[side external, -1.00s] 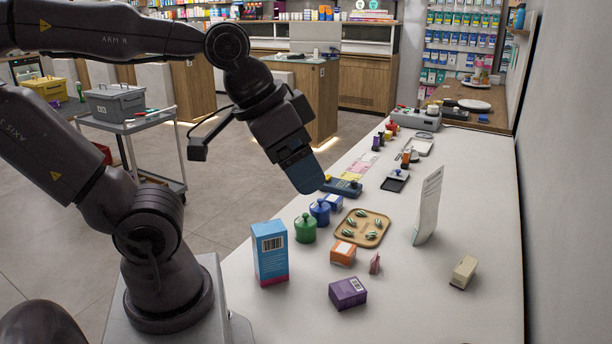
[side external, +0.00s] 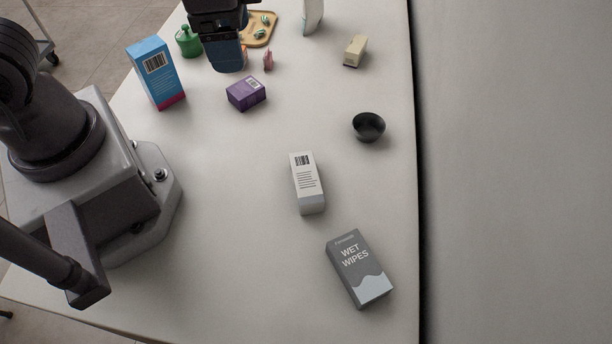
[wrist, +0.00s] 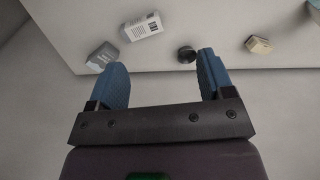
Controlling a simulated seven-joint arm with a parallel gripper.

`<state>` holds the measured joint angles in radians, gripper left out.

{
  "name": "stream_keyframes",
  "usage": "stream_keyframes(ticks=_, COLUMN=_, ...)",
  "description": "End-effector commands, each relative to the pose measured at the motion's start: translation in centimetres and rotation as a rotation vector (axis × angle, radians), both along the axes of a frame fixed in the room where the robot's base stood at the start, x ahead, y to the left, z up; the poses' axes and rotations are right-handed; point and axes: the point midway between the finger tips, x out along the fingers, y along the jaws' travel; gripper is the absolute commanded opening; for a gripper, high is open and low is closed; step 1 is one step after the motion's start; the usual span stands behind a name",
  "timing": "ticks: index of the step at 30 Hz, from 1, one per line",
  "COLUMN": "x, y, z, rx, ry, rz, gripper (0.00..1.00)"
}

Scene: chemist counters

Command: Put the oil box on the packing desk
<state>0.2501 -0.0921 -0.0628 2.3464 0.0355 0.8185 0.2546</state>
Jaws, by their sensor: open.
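No label in view reads as oil, so I cannot tell which box is the oil box. A white box with a barcode and grey end (side external: 307,183) and a grey wet wipes box (side external: 358,268) lie on the white counter (side external: 250,240). A purple box (side external: 246,93), a tall blue box with a pink base (side external: 156,73) and a small cream box (side external: 355,50) are farther back. I cannot identify the packing desk.
A black bowl (side external: 368,127) stands toward the right edge. A green jar (side external: 188,41), a wooden tray (side external: 268,36), a pink item (side external: 268,60) and an upright white card (side external: 312,15) are at the back.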

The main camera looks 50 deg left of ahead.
Motion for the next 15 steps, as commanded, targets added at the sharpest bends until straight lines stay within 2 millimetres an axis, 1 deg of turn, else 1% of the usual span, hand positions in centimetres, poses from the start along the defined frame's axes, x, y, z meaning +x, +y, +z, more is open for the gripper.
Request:
stream_keyframes(ticks=1, x=0.5, y=-1.3, z=-1.8, rx=0.018, ry=0.045, rz=-0.12, gripper=0.74)
stream_keyframes(ticks=5, x=1.6, y=-4.2, z=-5.9, rx=0.042, ry=0.12, rz=-0.444, gripper=0.74)
stream_keyframes(ticks=6, x=1.8, y=-5.1, z=-7.1, rx=0.043, ry=0.139, rz=-0.55, gripper=0.74)
stream_keyframes(ticks=8, x=2.1, y=-6.4, z=-8.9, rx=0.043, ry=0.159, rz=-0.712, gripper=0.74)
stream_keyframes(ticks=9, x=2.3, y=-7.2, z=-10.1, rx=0.04, ry=0.167, rz=-0.826, gripper=0.74)
stream_keyframes(ticks=12, x=3.1, y=-8.6, z=-11.8, rx=0.032, ry=0.155, rz=-1.06, gripper=0.74)
stream_keyframes(ticks=14, x=3.7, y=-9.1, z=-12.0, rx=0.032, ry=0.13, rz=-1.168, gripper=0.74)
stream_keyframes(ticks=15, x=4.2, y=-9.4, z=-11.8, rx=0.035, ry=0.106, rz=-1.229, gripper=0.74)
